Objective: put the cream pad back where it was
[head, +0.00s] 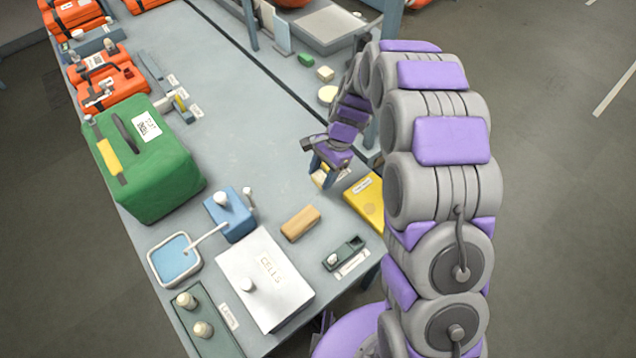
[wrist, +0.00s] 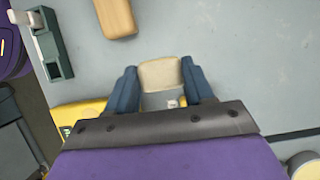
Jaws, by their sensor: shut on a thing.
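My gripper (head: 322,172) is over the right part of the grey bench, left of the yellow case (head: 366,198). In the wrist view its two blue fingers are shut on the cream pad (wrist: 160,74), which sits between them with its far edge showing. The pad's near part is hidden by the gripper body. A small white and yellow thing (wrist: 178,102) shows just below the pad in that view. I cannot tell whether the pad touches the bench.
A tan block (head: 300,223) and a dark green holder (head: 343,254) lie in front of my gripper. A white box marked CELLS (head: 264,278), a blue block (head: 230,215) and a green bag (head: 150,165) stand left. A round cream disc (head: 327,94) lies behind. The bench middle is clear.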

